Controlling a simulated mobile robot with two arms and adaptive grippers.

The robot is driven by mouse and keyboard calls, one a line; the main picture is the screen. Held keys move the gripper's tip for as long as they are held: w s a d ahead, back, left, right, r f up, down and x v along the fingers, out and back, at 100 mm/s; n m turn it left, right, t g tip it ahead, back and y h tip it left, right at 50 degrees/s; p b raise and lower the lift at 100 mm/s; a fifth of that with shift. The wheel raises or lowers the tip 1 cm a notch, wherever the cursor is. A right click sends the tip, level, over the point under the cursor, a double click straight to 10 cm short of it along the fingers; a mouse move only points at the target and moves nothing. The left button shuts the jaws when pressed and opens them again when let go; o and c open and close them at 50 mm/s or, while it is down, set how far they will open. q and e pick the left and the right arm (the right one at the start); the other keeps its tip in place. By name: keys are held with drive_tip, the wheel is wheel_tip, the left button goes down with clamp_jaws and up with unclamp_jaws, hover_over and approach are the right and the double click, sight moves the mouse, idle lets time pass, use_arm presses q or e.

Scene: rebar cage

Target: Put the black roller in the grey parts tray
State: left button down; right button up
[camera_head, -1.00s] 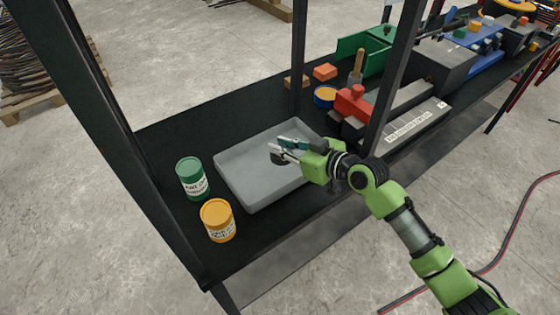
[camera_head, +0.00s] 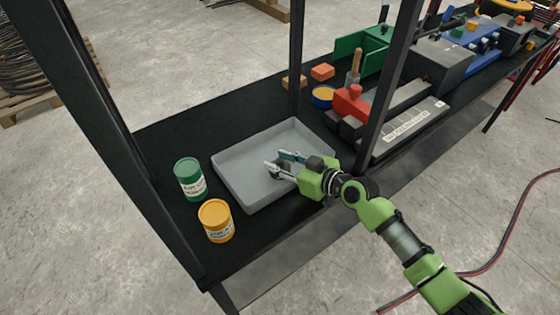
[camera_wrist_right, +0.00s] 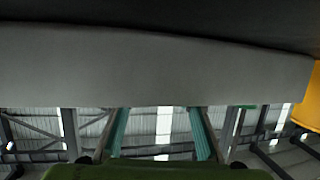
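The grey parts tray (camera_head: 228,177) lies on the black shelf, and its side also shows as a grey band in the right wrist view (camera_wrist_right: 150,65). My right gripper (camera_head: 273,159) reaches in low over the tray from the right. Its two fingers are apart, and in the right wrist view (camera_wrist_right: 160,130) nothing shows between them. A small dark patch (camera_head: 283,168) by the fingers, at the tray floor, may be the black roller; the fingers partly hide it, and I cannot tell it surely from shadow. My left gripper is out of view.
A green can (camera_head: 190,180) and a yellow can (camera_head: 216,221) stand left of the tray. A dark upright post (camera_head: 388,95) is close to my right arm. Orange blocks, a blue-and-yellow tin (camera_head: 323,96) and a red part (camera_head: 352,103) lie behind.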

drive_tip(key=shift+r, duration=0.1)
drive_tip(key=b+v, duration=0.1)
drive_tip(key=v, duration=1)
drive_tip(key=shift+d, duration=0.15)
drive_tip(key=shift+s+d+r, duration=0.2)
drive_tip(key=shift+s+d, duration=0.05)
drive_tip(key=shift+s, duration=0.05)
